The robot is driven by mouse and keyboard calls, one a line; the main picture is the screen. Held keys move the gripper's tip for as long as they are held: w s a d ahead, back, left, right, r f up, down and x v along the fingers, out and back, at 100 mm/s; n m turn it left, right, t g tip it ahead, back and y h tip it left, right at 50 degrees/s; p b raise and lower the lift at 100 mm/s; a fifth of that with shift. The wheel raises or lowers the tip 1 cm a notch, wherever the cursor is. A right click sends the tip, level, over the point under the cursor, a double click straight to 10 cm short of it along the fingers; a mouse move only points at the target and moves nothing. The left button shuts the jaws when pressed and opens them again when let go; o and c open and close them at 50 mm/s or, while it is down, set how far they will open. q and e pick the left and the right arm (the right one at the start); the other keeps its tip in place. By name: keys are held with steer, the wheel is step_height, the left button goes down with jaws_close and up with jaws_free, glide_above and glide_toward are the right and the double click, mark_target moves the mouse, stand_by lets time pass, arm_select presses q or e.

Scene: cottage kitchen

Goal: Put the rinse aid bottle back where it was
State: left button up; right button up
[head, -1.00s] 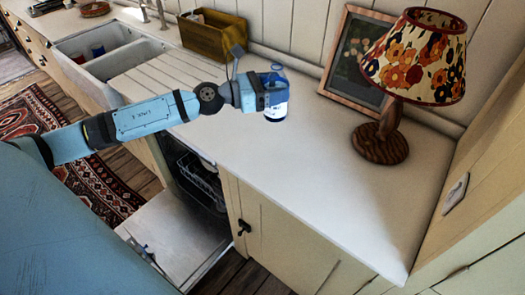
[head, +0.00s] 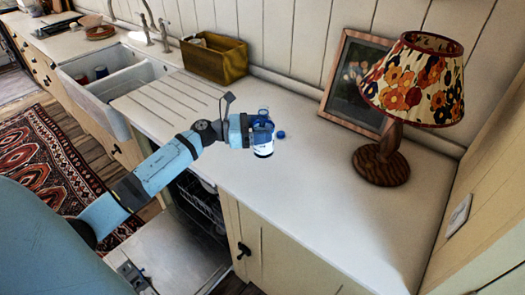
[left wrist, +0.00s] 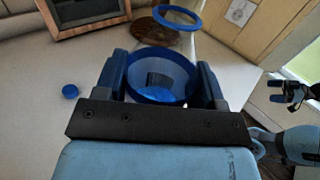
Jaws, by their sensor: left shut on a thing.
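The rinse aid bottle (head: 263,148) is blue and clear with a white label. It is upright over the white counter (head: 320,190). My left gripper (head: 262,133) is shut on it around the upper body. I cannot tell whether its base touches the counter. My right gripper (left wrist: 292,92) looks open and empty at the right of that view.
A lamp (head: 382,164) and a picture frame (head: 354,82) stand on the right of the counter. A wooden box (head: 213,62) and the sink (head: 105,85) are at the left. The dishwasher door (head: 170,250) hangs open below. The counter's front right is clear.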

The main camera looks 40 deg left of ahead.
mark_target(262, 152)
arm_select(q)
step_height(262, 152, down, 8)
steer(key=shift+f+p, duration=0.2)
steer(key=shift+p, duration=0.1)
steer(key=shift+f+b, duration=0.25)
steer(key=shift+b, duration=0.05)
steer(key=o, duration=1)
steer(key=shift+o, duration=0.2)
steer(key=shift+r, duration=0.1)
